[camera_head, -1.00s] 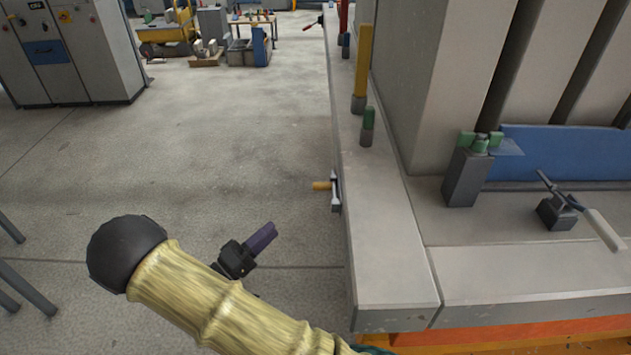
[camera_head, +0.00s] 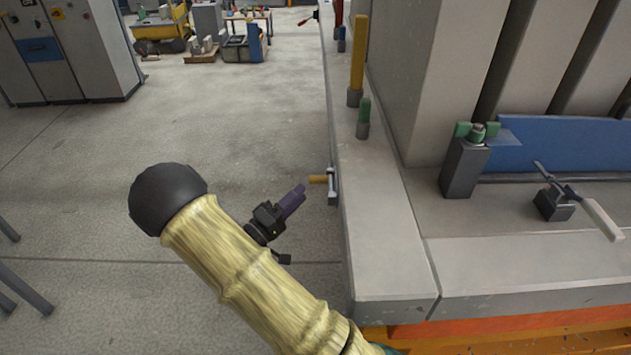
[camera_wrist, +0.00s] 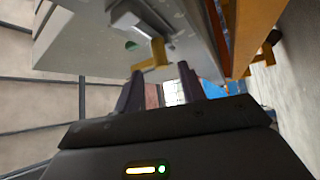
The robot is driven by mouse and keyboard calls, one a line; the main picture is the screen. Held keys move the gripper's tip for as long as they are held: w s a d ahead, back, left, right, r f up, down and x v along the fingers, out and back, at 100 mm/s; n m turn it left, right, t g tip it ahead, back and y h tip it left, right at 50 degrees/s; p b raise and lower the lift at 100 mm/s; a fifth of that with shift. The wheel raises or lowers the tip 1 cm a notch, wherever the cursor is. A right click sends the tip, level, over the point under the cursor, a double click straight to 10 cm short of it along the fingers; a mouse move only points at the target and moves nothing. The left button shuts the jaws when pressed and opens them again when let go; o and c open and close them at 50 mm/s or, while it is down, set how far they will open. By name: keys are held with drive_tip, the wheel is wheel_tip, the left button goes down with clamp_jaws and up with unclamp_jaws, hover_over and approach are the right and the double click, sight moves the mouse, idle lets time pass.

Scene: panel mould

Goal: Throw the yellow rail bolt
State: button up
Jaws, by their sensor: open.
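The yellow rail bolt (camera_head: 318,179) is a short yellow handle sticking out leftward from a grey bracket (camera_head: 332,188) on the side of the concrete-grey rail. In the wrist view the bolt (camera_wrist: 152,56) is a bent yellow piece just beyond my fingertips, roughly in line with the space between them. My gripper (camera_head: 299,193) has purple fingers and is just left of and slightly below the bolt's handle in the head view. My gripper also shows in the wrist view (camera_wrist: 160,72), its fingers apart and nothing held. I cannot tell whether a fingertip touches the bolt.
The grey rail (camera_head: 385,250) runs away from me on the right. A yellow post (camera_head: 357,52) and a green-topped peg (camera_head: 363,118) stand on it. A clamp with a pale handle (camera_head: 601,218) sits farther right. The floor left of the rail is open.

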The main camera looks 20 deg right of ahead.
sight(312, 183)
drive_tip(key=x, duration=0.7)
drive_tip(key=shift+f, duration=0.1)
drive_tip(key=shift+s+a+b, duration=0.1)
drive_tip(key=shift+b, duration=0.2)
clamp_jaws()
